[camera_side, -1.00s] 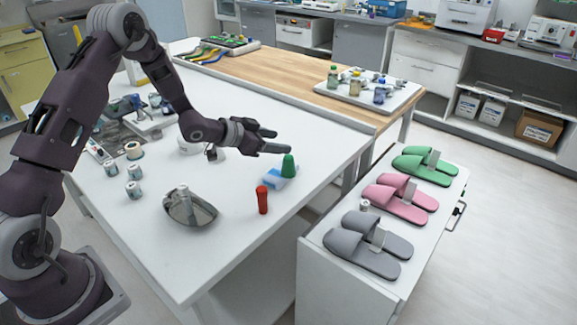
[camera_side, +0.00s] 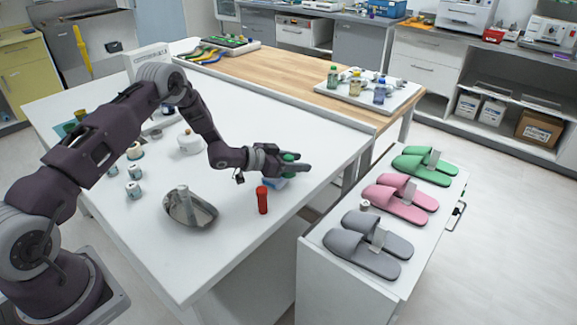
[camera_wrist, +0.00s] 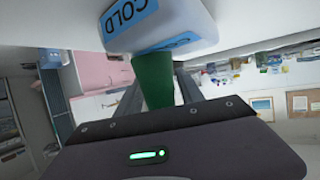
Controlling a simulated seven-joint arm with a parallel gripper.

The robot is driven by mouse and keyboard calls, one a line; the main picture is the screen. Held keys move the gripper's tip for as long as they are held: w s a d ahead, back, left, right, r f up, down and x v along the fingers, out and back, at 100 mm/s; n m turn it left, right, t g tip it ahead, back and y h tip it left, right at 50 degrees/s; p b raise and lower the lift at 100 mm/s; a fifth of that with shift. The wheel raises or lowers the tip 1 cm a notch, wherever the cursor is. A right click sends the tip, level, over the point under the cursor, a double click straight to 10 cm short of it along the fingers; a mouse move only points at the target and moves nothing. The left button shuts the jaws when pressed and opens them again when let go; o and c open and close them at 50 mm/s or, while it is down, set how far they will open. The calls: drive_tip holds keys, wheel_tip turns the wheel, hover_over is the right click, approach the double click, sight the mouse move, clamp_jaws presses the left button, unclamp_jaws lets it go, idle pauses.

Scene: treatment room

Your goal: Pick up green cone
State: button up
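The green cone (camera_side: 289,156) stands upright beside or on the blue and white cold pack (camera_side: 276,183) near the table's right edge. The cone also shows in the wrist view (camera_wrist: 154,80), between the fingers, with the cold pack (camera_wrist: 160,25) labelled "COLD" beyond it. My gripper (camera_side: 298,163) is around the cone, one finger on each side. The fingers look open, with narrow gaps to the cone in the wrist view. The fingers hide part of the cone and the pack in the side view.
A red cylinder (camera_side: 262,200) stands close in front of my gripper. A metal kidney dish (camera_side: 205,212) lies to the left, with small jars (camera_side: 134,190) beyond it. A lower cabinet with slippers (camera_side: 368,246) is at the right.

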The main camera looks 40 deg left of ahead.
sight(289, 157)
clamp_jaws()
wheel_tip(289, 157, up, 10)
drive_tip(key=a, duration=0.3)
wheel_tip(289, 157, down, 10)
drive_tip(key=shift+r, duration=0.15)
